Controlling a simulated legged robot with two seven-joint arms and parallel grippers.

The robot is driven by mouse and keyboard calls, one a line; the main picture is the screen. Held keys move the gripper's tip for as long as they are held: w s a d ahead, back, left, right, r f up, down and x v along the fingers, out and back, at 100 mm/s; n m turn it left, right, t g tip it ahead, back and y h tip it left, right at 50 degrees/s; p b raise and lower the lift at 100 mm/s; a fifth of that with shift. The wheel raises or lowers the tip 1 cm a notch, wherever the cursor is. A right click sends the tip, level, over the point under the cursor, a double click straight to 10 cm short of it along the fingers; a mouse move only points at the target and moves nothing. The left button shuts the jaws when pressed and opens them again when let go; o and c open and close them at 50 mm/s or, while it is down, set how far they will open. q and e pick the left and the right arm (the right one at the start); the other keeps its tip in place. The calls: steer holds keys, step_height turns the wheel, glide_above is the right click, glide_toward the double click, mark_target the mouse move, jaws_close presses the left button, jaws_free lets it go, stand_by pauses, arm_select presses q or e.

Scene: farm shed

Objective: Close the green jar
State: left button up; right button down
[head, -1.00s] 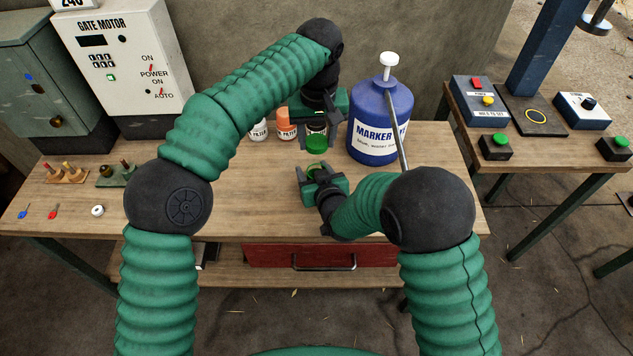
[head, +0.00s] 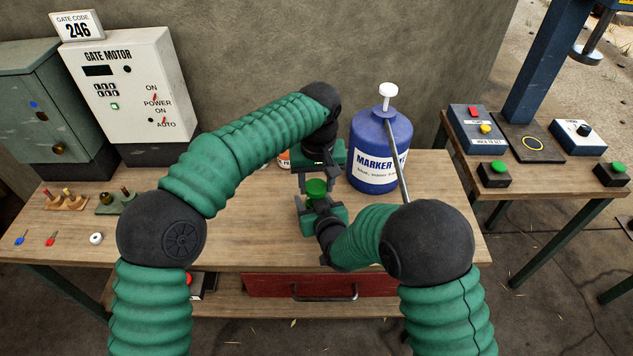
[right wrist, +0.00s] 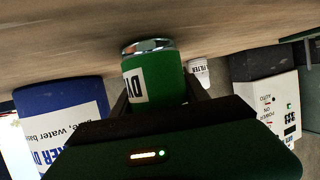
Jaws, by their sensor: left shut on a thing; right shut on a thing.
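The green jar (right wrist: 160,80) with a white label is large in the right wrist view, which looks upside down. Its shiny silver end points towards the tabletop. My right gripper (head: 315,204) is shut on its sides. In the head view the jar is mostly hidden by my grippers. A round green lid (head: 316,187) shows just above my right gripper. My left gripper (head: 316,182) reaches down from above and is shut on the lid. Whether lid and jar touch, or sit square, I cannot tell.
A blue marker bottle (head: 380,135) with a white pump stands close to the right of my grippers. An orange jar (head: 283,160) is partly hidden behind my left arm. The workbench (head: 250,235) is clear at the left front.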

arm_select(q)
steer(key=shift+f, duration=1)
jaws_close()
steer(key=shift+s+d, duration=0.1)
steer(key=shift+s+d+f+t, duration=0.1)
steer(key=shift+f+t, duration=0.2)
steer(key=shift+f, duration=0.35)
steer(key=o, duration=1.3)
jaws_free()
steer(key=shift+w+v, duration=0.25)
steer(key=shift+v, duration=0.9)
steer(key=shift+w+v, duration=0.25)
steer(key=shift+v, duration=0.9)
steer(key=shift+w, duration=0.15)
steer(key=shift+c, duration=0.5)
